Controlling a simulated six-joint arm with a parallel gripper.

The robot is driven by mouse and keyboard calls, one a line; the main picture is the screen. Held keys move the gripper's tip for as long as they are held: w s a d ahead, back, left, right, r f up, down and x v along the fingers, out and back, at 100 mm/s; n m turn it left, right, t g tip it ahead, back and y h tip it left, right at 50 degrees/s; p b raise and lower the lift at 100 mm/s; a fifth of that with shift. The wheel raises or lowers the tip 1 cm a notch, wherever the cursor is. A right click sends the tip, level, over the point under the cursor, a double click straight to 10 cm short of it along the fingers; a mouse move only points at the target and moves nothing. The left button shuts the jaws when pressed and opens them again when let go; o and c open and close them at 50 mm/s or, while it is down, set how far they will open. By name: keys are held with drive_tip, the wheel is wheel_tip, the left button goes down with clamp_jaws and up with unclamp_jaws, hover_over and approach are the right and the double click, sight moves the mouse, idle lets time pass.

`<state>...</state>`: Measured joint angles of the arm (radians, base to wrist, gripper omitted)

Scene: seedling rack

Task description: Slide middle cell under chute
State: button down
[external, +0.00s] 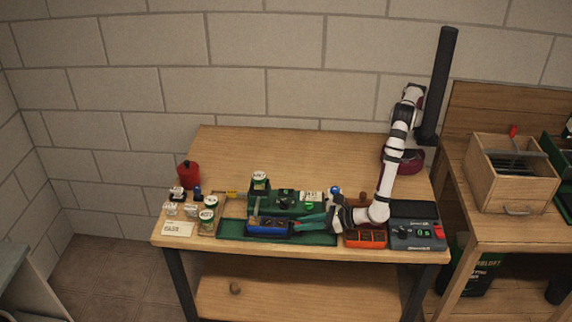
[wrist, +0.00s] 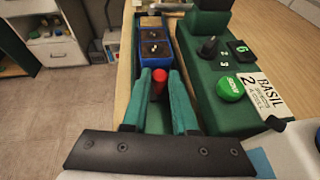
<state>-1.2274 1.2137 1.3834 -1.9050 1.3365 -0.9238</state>
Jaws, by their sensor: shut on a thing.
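A blue seedling rack (external: 268,228) sits on the green strip at the table's front; its dark-filled cells show in the wrist view (wrist: 170,52). A red knob (wrist: 159,84) is at its near end. My gripper (external: 296,225) has its teal fingers closed on this knob, one on each side (wrist: 160,78). The green station (external: 290,203) stands directly behind the rack, with a dark hopper (external: 259,187) on its left part. A thin tan upright piece (external: 257,207) is above the rack's left half. I cannot tell which cell is under the chute.
A green button (wrist: 230,88) and a "BASIL 2" label (wrist: 252,92) are on the station. An orange-red tray (external: 366,238) and a grey control box (external: 417,235) stand to the right. A jar (external: 208,215), a card (external: 178,229) and a red canister (external: 188,174) are at left.

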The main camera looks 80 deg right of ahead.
sight(292, 232)
drive_tip(key=w, duration=0.3)
drive_tip(key=shift+w, duration=0.35)
drive_tip(key=c, duration=0.7)
unclamp_jaws()
drive_tip(key=v, duration=1.5)
drive_tip(key=shift+s+a+r, duration=0.15)
drive_tip(key=shift+s, duration=0.25)
